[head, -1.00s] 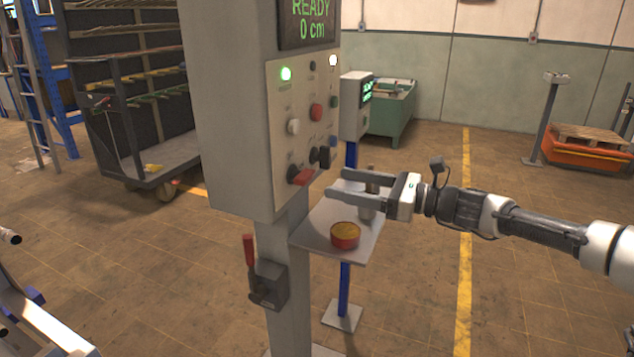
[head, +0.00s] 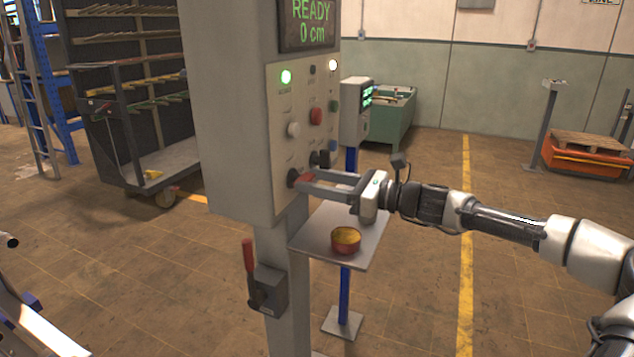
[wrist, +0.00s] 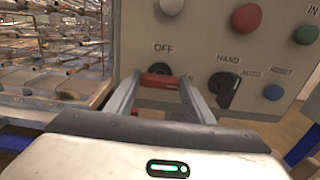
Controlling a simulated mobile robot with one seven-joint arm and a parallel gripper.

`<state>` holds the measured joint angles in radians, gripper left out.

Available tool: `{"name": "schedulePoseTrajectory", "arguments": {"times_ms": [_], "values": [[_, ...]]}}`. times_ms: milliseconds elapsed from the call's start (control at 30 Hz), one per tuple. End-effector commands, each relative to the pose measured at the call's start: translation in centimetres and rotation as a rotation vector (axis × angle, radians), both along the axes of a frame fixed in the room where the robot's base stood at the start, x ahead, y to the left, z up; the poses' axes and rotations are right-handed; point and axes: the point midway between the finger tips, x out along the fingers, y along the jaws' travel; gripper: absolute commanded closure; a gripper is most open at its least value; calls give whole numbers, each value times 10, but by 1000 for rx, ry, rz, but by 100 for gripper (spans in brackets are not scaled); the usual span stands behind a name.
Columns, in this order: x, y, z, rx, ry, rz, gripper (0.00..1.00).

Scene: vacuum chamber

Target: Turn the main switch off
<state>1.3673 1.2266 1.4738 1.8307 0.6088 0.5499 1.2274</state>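The main switch is a rotary switch with a red handle (head: 307,178) at the lower left of the grey control panel (head: 283,150). In the wrist view the red handle (wrist: 158,80) lies crosswise, below the word OFF. My gripper (head: 300,184) is at the panel front, level with the switch. In the wrist view its two fingers (wrist: 160,88) stand apart, one on each side of the red handle. I cannot tell whether they touch it. The lower part of the switch is partly hidden between the fingers.
A black HAND/AUTO selector (wrist: 226,88) is close to the right finger. White (head: 293,129) and red (head: 316,116) buttons are above. A small shelf (head: 370,250) with a red bowl (head: 345,241) is below my gripper. A red-handled lever (head: 249,256) is on the post.

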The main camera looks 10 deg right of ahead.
Motion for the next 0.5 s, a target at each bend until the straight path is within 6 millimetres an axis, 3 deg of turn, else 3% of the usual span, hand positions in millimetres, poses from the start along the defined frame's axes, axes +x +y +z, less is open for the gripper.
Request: {"name": "schedulePoseTrajectory", "arguments": {"times_ms": [500], "values": [[0, 0, 0, -71, -94, -1, 74]]}}
